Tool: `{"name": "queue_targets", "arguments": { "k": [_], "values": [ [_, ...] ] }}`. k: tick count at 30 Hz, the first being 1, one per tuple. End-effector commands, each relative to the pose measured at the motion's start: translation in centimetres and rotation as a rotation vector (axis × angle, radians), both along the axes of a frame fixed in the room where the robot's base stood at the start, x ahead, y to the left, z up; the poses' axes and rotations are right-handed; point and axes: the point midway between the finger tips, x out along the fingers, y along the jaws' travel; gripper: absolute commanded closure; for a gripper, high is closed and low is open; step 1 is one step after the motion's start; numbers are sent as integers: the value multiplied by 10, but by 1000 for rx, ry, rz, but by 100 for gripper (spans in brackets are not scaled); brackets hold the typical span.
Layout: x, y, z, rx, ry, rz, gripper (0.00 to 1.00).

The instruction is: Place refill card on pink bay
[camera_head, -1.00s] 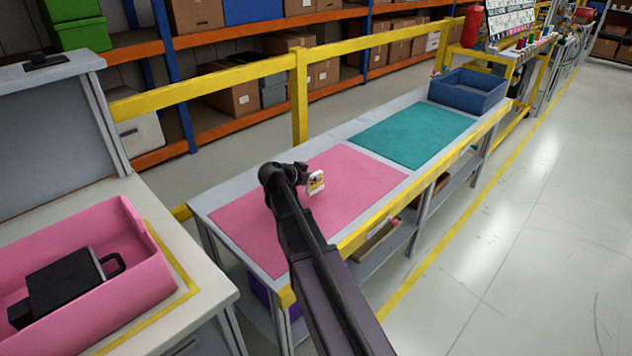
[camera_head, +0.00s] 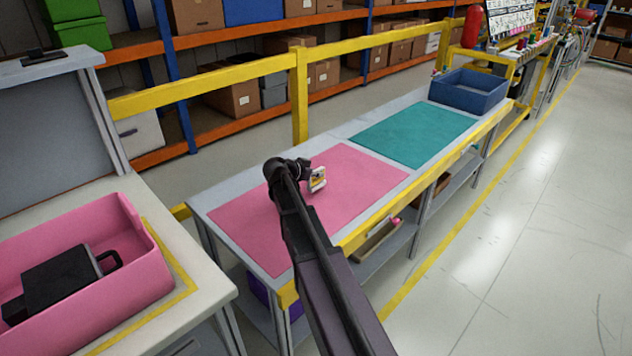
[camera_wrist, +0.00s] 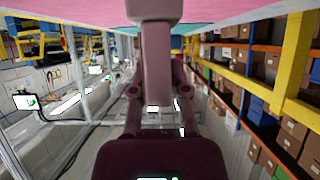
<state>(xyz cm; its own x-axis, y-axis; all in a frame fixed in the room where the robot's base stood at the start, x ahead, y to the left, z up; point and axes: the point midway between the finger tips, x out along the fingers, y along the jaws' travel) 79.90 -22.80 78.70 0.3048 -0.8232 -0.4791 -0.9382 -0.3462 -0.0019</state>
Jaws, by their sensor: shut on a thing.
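The refill card (camera_head: 318,180) is a small white piece with yellow and dark print, tilted roughly upright at the end of my dark arm in the head view. My gripper (camera_head: 308,177) is shut on it and holds it over the pink bay. The pink bay (camera_head: 350,205) is a flat pink mat on the near half of the long grey bench. The height of the card above the mat is hard to judge. In the wrist view my gripper (camera_wrist: 155,95) shows in the middle, with the pink mat (camera_wrist: 60,10) along the top edge; the card is not clear there.
A teal mat (camera_head: 415,135) and a blue bin (camera_head: 468,92) lie farther along the bench. A yellow rail (camera_head: 300,95) stands behind it. At left, a pink bin (camera_head: 140,270) holds a black object (camera_head: 60,280). The mat around my gripper is clear.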

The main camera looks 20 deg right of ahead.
Motion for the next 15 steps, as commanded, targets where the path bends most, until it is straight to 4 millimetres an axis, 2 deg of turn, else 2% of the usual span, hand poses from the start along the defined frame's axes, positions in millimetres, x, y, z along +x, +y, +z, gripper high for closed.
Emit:
{"name": "queue_targets", "arguments": {
  "k": [1,6,15],
  "values": [
    [0,-1,-9,0,0,0,100],
    [0,-1,-20,0,0,-1,100],
    [0,-1,-22,0,0,-1,100]
  ]
}}
